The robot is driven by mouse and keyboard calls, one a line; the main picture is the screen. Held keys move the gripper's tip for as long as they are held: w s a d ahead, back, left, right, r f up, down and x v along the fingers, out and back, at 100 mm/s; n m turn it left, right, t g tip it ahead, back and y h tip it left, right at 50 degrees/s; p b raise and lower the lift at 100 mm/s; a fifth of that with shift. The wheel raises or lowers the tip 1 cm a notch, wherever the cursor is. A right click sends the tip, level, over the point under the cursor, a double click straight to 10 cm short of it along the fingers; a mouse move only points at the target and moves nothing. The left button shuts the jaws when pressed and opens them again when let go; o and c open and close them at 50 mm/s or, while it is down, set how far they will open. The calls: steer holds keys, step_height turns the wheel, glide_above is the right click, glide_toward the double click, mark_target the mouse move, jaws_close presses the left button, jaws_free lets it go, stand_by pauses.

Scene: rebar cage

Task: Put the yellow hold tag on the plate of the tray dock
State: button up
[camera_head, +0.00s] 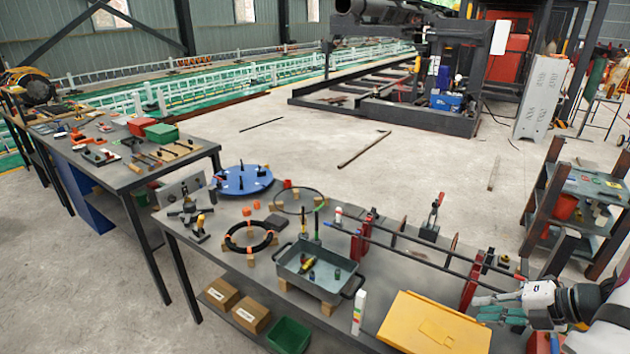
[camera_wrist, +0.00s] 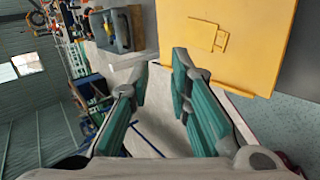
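My gripper (camera_head: 502,307), with teal fingers, is at the lower right in the head view, just right of a large yellow panel-like piece (camera_head: 436,326) on the near bench. In the wrist view the fingers (camera_wrist: 158,72) stand apart with nothing clearly held between them; the yellow piece (camera_wrist: 222,38) lies beyond them. A grey tray (camera_head: 291,277) stands on wooden blocks and holds a yellow-and-black item (camera_head: 308,263) and small dark pieces. A small yellow patch (camera_head: 612,184) shows on the right-hand rack. I cannot tell which yellow thing is the hold tag, nor make out the dock's plate.
Long dark bars (camera_head: 420,246) on red supports cross the bench behind the yellow piece. A white upright strip (camera_head: 358,312) stands left of it. A black ring (camera_head: 250,237) and blue disc (camera_head: 242,180) lie farther left. The rack (camera_head: 548,190) stands at right, with open floor behind the bench.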

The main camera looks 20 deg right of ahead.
steer(key=w+a+r+n+g, duration=0.2)
steer(key=a+r+n+g, duration=0.1)
steer(key=a+r+n, duration=0.6)
steer(key=w+a+r+n+g, duration=0.25)
steer(key=a+r+n, duration=0.45)
steer(key=n, duration=0.5)
steer(key=s+a+r+n+t+h+b, duration=0.1)
steer(key=s+a+r+n+h, duration=0.2)
steer(key=n, duration=1)
steer(key=s+a+r+n+t+h+b, duration=0.1)
steer(key=s+a+r+n, duration=0.4)
steer(key=n, duration=0.8)
steer(key=a+r+t+h, duration=0.1)
steer(key=a+r, duration=0.2)
steer(key=a, duration=0.2)
steer(key=shift+s+r+h, duration=0.15)
steer(key=shift+s+h, duration=0.15)
steer(key=shift+h, duration=0.1)
